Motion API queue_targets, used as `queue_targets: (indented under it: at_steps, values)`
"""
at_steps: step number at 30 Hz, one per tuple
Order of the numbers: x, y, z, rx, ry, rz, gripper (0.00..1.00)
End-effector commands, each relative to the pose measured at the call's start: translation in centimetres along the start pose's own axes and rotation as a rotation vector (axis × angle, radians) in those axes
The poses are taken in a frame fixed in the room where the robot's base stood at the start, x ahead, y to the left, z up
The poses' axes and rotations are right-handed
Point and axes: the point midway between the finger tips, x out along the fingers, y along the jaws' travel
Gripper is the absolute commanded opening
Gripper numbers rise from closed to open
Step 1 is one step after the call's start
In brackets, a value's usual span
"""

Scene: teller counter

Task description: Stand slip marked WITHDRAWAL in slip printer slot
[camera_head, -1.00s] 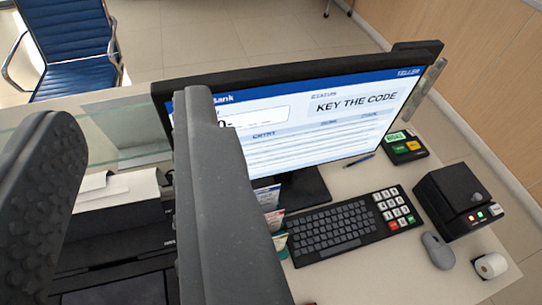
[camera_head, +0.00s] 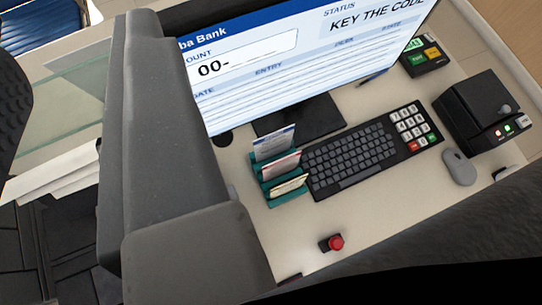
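A teal stepped rack (camera_head: 290,196) holds several upright slips (camera_head: 275,146) in front of the monitor. Their print is too small for me to tell which is marked WITHDRAWAL. A black machine (camera_head: 482,110) with red and green lights stands at the right; another black machine (camera_head: 35,245) with white paper on it is partly in view at lower left. I cannot tell which is the slip printer, and no slot shows clearly. My gripper (camera_head: 68,95) is open, its dark fingers at the left, apart with nothing visible between them, left of the rack.
The monitor (camera_head: 300,75) stands behind the keyboard (camera_head: 350,158). A grey mouse (camera_head: 459,167), a small keypad terminal (camera_head: 425,56) and a red button (camera_head: 335,242) are on the counter. Counter between rack and red button is clear. A glass panel (camera_head: 70,100) stands at left.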

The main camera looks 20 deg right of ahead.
Motion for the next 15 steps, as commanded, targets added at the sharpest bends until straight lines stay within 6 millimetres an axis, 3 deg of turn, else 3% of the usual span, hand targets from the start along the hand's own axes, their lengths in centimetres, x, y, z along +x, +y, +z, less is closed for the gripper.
queue_targets:
  at_steps: [6,15]
  values:
    - [7.2,3.0,3.6,0.311,-0.271,0.109,0.28]
    - [13.7,7.9,10.8,0.745,-0.589,0.396,0.28]
